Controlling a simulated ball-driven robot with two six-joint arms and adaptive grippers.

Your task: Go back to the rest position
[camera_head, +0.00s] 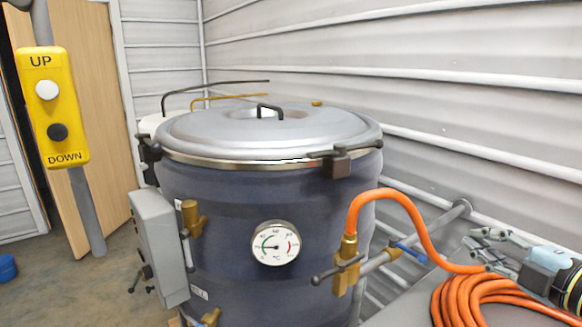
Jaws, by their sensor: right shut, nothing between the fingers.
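My right gripper (484,246) reaches in from the right edge, its grey fingers pointing left. It is shut and holds nothing. It shows in front of or above the orange hose coil (478,301); I cannot tell whether it touches the coil. My left gripper is not in view. A large dark blue vessel (224,238) with a domed metal lid (215,130) stands in the middle. The lid is on.
An orange hose (405,204) runs from a brass valve (344,270) to the coil on a grey surface (405,312). A yellow UP/DOWN control box (52,132) hangs at left. A grey box (157,245) is on the vessel's side. Corrugated walls stand behind.

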